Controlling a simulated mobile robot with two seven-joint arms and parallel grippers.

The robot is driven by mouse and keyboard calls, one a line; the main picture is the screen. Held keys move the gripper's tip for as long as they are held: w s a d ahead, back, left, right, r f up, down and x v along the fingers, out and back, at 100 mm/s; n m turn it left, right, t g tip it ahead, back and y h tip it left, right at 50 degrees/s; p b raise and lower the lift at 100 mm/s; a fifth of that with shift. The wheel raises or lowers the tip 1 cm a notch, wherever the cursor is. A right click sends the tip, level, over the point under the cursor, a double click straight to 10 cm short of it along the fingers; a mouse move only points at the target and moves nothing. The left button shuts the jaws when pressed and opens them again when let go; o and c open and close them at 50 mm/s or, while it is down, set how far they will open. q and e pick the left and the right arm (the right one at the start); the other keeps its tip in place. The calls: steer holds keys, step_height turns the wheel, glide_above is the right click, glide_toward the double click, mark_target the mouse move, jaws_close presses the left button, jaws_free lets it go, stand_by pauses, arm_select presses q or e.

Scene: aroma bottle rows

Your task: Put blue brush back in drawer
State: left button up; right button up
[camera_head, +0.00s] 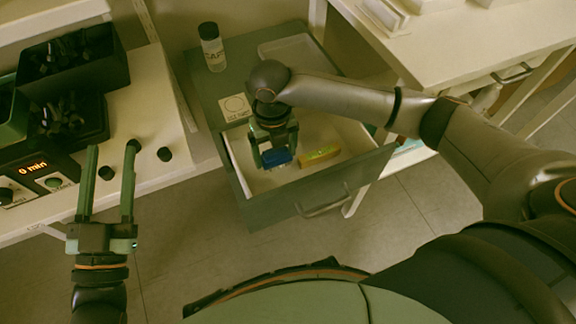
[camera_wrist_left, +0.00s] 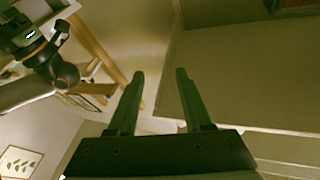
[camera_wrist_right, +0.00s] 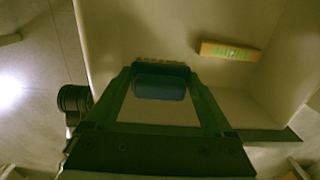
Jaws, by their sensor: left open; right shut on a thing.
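The blue brush (camera_head: 276,157) is between the fingertips of my right gripper (camera_head: 275,152), which is shut on it. The right wrist view shows the blue brush (camera_wrist_right: 160,81) across the fingertips, with bristles along its far edge. The open drawer (camera_head: 252,176) is pulled out below the cabinet, and the gripper and brush are over its inside, toward the left. I cannot tell whether the brush touches the drawer floor. My left gripper (camera_head: 112,190) is open and empty, left of the drawer beside the white counter edge.
A yellow box (camera_head: 318,156) lies in the drawer, right of the brush; it also shows in the right wrist view (camera_wrist_right: 229,51). Black bins (camera_head: 75,60) sit on the left counter. A white table (camera_head: 470,45) is at right.

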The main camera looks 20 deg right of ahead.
step_height(320, 180, down, 6)
steer(key=shift+r+b, duration=0.15)
steer(key=shift+b, duration=0.8)
steer(key=shift+f, duration=0.3)
step_height(320, 180, down, 2)
steer(key=shift+f+b, duration=0.25)
steer(key=shift+b, duration=0.45)
arm_select(q)
steer(key=s+d+r+m+t+h, duration=0.1)
steer(key=s+r+m+t+h, duration=0.1)
steer(key=s+r+m+h, duration=0.4)
step_height(320, 180, up, 4)
steer(key=shift+s+d+f+h, duration=0.15)
steer(key=shift+s+d+h, duration=0.1)
steer(key=shift+h, duration=0.75)
arm_select(e)
steer(key=shift+f, duration=0.35)
steer(key=shift+f, duration=0.1)
steer(key=o, duration=1)
steer(key=shift+o, duration=0.2)
